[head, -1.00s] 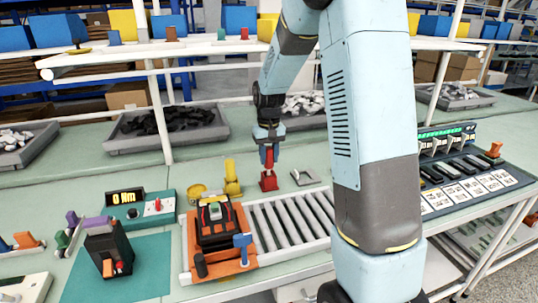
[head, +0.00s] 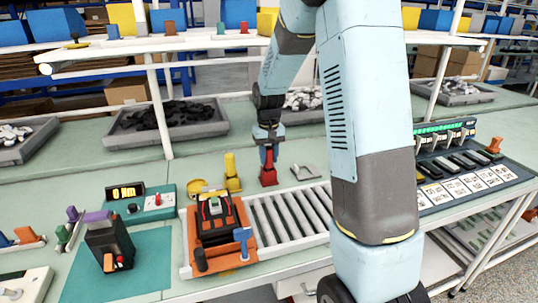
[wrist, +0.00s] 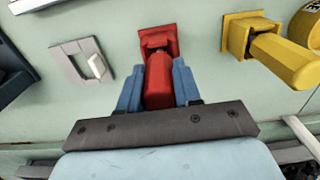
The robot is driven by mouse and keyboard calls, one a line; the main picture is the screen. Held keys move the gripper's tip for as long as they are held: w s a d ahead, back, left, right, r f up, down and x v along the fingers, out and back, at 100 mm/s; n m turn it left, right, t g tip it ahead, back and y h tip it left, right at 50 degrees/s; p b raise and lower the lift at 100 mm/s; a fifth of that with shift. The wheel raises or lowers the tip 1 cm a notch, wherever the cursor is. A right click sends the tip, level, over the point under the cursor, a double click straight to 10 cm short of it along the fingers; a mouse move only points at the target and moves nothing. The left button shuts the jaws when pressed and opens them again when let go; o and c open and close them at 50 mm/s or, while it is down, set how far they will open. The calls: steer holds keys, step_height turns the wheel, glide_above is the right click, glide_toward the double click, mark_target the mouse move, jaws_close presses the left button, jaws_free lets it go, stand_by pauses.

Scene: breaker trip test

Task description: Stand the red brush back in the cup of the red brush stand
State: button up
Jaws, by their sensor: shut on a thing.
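The red brush (wrist: 158,80) is between the two blue fingers of my gripper (wrist: 158,88), which is shut on it. In the head view my gripper (head: 268,158) points down at the red brush stand (head: 269,178), on the green bench behind the roller conveyor. In the wrist view the red stand (wrist: 157,42) is just beyond the fingers, and the brush's far end meets its cup. I cannot tell how deep the brush sits, as its lower end is hidden.
A yellow brush in a yellow stand (head: 232,176) is close on the left, with a yellow round dish (head: 198,186) beside it. A grey bracket (head: 305,172) lies to the right. The roller conveyor (head: 290,212) with an orange carrier (head: 242,250) is in front.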

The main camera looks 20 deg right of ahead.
steer(key=shift+f, duration=0.15)
steer(key=o, duration=1.1)
step_height(320, 180, up, 14)
steer(key=shift+f, duration=0.15)
steer(key=s+r+t, duration=0.1)
steer(key=s+r, duration=0.3)
steer(key=s, duration=0.3)
steer(key=s+r+t, duration=0.2)
steer(key=s+r, duration=0.2)
steer(key=s, duration=0.3)
steer(key=s+t, duration=0.1)
steer(key=s, duration=1)
steer(key=s+t, duration=0.1)
steer(key=s, duration=0.4)
steer(key=shift+s+f+t, duration=0.3)
steer(key=shift+s+f, duration=0.1)
